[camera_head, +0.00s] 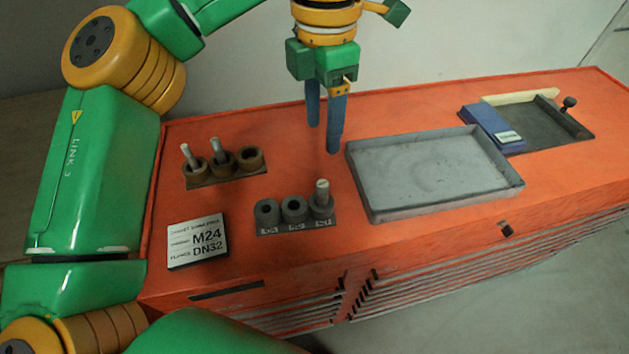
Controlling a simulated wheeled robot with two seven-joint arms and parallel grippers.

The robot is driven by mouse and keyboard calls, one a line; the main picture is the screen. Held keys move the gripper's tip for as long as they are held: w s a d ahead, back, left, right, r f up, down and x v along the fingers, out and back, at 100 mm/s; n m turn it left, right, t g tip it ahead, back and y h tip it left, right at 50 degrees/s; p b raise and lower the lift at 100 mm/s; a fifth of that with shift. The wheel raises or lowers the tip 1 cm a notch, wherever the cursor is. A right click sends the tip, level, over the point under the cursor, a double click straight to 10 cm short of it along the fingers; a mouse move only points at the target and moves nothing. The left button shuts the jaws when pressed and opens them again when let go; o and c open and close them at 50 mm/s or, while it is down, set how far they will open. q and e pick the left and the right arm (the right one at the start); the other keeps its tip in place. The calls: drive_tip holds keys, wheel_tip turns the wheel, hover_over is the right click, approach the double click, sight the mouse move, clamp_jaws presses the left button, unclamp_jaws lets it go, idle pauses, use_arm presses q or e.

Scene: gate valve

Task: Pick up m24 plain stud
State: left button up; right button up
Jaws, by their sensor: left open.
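Several light grey studs stand upright in holders on the orange bench, and I cannot tell which is the M24 plain stud. Two studs, a left one (187,153) and a middle one (216,150), stand in brown cups at the back left. Another stud (322,188) stands in the right-hand socket of a dark grey labelled holder (284,231). My left gripper (323,138) is open and empty, its blue fingers pointing down above the bench, behind and above that holder. My right gripper is not in view.
A sign (198,243) reading M24 and DN32 lies at the front left. The third brown cup (249,158) looks empty. A grey tray (436,207) is right of the gripper. A blue block (491,128) and dark plate (548,127) lie at the back right.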

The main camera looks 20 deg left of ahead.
use_arm(q)
drive_tip(key=b, duration=0.6)
hover_over(322, 183)
wheel_tip(322, 183, down, 6)
drive_tip(key=shift+f, duration=0.25)
drive_tip(key=shift+w+f+p, duration=0.1)
drive_tip(key=shift+f+p, duration=0.2)
drive_tip(key=shift+f, duration=0.05)
wheel_tip(322, 183, down, 6)
drive_tip(key=shift+r+p, duration=0.25)
drive_tip(key=shift+p, duration=0.5)
drive_tip(key=shift+f, duration=0.3)
clamp_jaws()
